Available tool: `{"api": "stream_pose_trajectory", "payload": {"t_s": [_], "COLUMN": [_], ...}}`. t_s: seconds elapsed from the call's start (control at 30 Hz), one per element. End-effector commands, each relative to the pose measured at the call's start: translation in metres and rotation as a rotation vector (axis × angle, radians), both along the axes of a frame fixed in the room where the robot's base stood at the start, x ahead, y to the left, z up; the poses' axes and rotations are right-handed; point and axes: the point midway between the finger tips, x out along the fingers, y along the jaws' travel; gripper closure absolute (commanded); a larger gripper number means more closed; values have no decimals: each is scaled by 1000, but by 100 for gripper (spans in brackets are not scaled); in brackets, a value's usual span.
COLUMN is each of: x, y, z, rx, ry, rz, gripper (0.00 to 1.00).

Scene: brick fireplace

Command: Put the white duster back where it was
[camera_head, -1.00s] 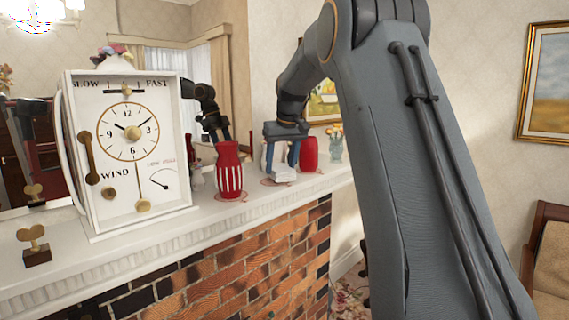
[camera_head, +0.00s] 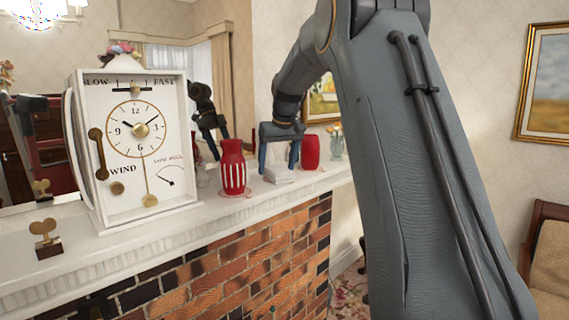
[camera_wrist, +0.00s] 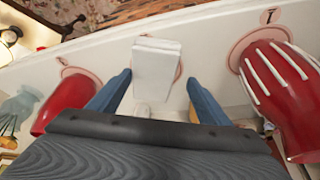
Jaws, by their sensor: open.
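The white duster (camera_head: 279,175) is a white block low on the mantel shelf (camera_head: 215,210), between the striped red vase and the plain red vase. In the wrist view the duster (camera_wrist: 156,65) lies between my blue fingertips, with a gap on both sides. A pink ring mark (camera_wrist: 179,72) shows partly beside it; the rest is hidden. My gripper (camera_head: 279,166) is open, pointing down over the duster; it also shows in the wrist view (camera_wrist: 158,88). Whether the duster's underside rests fully on the shelf is hard to tell.
The striped red vase (camera_head: 233,168) stands left of the gripper. The plain red vase (camera_head: 310,152) and a glass vase with flowers (camera_head: 336,146) stand right. A large white clock (camera_head: 140,150) and a brass key on a block (camera_head: 46,238) are farther left. A mirror is behind.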

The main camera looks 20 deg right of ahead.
Motion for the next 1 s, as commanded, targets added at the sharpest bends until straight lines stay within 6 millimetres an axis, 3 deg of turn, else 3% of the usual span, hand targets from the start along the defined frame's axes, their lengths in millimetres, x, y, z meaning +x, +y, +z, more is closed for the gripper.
{"api": "stream_pose_trajectory", "payload": {"t_s": [0.6,1.0], "x": [-33,-41], "y": [-11,-7], "z": [91,105], "rx": [6,5], "ry": [2,3], "rz": [-2,-1], "gripper": [29,29]}}
